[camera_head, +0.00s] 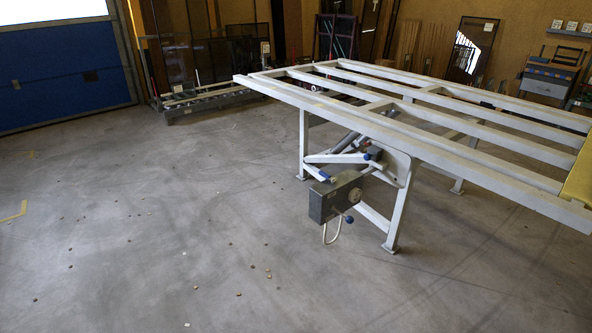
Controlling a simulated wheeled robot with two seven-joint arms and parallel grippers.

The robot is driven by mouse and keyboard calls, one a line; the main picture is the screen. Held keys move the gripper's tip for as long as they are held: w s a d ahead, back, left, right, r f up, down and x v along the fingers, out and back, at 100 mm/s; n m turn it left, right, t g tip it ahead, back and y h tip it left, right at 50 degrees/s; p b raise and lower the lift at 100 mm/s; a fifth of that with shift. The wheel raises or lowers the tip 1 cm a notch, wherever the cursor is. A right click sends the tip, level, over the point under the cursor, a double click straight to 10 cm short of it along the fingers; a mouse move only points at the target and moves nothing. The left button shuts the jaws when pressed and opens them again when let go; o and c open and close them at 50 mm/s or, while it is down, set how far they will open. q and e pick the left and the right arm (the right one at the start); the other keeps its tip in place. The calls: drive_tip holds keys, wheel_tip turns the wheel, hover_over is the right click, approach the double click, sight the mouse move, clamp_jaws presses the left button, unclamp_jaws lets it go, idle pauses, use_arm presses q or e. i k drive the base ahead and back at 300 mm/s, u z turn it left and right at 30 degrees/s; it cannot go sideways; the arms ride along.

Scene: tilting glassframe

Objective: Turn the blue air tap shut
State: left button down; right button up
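Under the near side of a pale grey tilting frame table (440,160) hangs a dark grey box (335,197) with a round fitting on its right face. A small blue knob (349,219) shows at the box's lower right, beside a white looped hose (331,236). Other blue parts sit above the box, one at its upper left (324,174) and one on the linkage (367,156). Which blue part is the air tap, and how it is turned, is too small to tell. Neither of my grippers shows in the view.
The table stands on white legs (395,222) that reach the floor. The concrete floor (150,230) left of and before the table is open, with several small scattered bits (238,294). Racks (210,100) and a blue door (62,85) line the back.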

sight(321, 173)
drive_tip(key=u, duration=0.4)
drive_tip(key=i, duration=1)
drive_tip(key=z, duration=0.1)
